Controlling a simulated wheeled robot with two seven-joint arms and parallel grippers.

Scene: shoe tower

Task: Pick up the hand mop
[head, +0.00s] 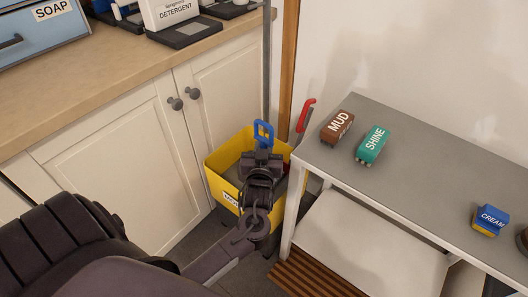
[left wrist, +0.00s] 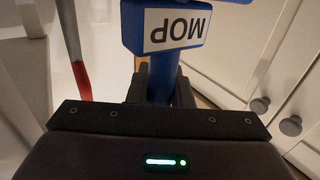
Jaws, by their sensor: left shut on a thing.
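The hand mop (left wrist: 163,22) is blue with a white label reading MOP, which is upside down in the left wrist view. In the head view its blue looped top (head: 263,131) shows just above my left gripper (head: 262,152). My left gripper is shut on the mop's blue shaft, with the dark fingers on either side of it in the left wrist view (left wrist: 160,82). The gripper is over the yellow bin (head: 216,182). The mop's lower part is hidden by my gripper and arm. My right gripper is not in view.
A red-handled tool (head: 305,115) stands between the bin and the grey table (head: 420,165). The table holds a brown MUD brush (head: 337,126), a teal SHINE brush (head: 372,145) and a blue CREAM box (head: 490,219). White cabinets (head: 120,170) stand left of the bin.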

